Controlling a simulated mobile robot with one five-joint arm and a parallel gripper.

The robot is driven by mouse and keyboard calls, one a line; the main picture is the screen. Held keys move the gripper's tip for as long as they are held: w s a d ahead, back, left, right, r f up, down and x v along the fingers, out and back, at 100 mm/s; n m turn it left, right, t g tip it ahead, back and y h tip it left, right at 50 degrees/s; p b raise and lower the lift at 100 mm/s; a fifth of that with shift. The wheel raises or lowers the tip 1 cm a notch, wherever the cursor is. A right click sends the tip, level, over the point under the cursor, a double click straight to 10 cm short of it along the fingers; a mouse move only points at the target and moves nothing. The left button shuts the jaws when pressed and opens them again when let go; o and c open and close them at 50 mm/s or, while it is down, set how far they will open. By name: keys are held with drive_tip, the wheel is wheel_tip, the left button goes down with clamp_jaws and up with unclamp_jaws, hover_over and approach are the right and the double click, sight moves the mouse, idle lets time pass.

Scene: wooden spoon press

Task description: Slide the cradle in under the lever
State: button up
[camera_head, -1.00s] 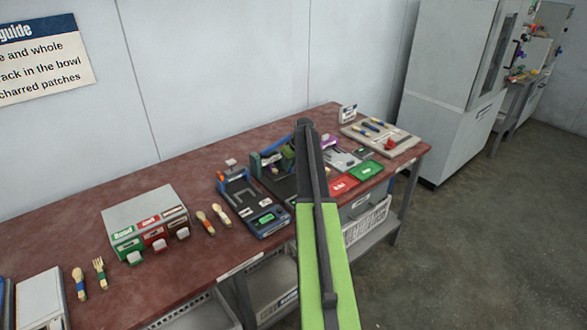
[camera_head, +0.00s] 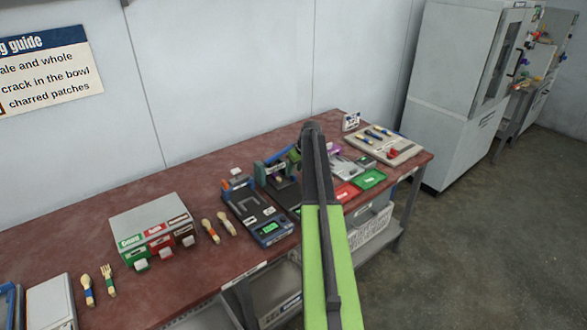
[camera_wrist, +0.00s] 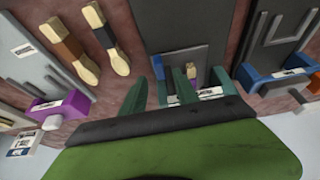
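The press (camera_head: 284,188) stands on the red-brown bench, with a dark base plate and a blue and green frame. In the wrist view its dark plate (camera_wrist: 182,42) lies ahead of my gripper, with blue and teal parts near it. A small purple and pale piece (camera_wrist: 187,92) shows among the teal parts; I cannot tell whether it is in the cradle. The cradle and lever are not clearly distinguishable. My arm hides part of the press in the head view.
Left of the press stand a blue-edged device with a green display (camera_head: 270,228), two spoons (camera_head: 218,228) and a grey box with coloured tabs (camera_head: 150,228). Red and green trays (camera_head: 368,179) and a tool board (camera_head: 384,146) lie to the right.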

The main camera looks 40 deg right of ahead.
drive_tip(key=p+v, duration=1.1)
drive_tip(key=v, duration=0.2)
drive_tip(key=shift+r, duration=0.3)
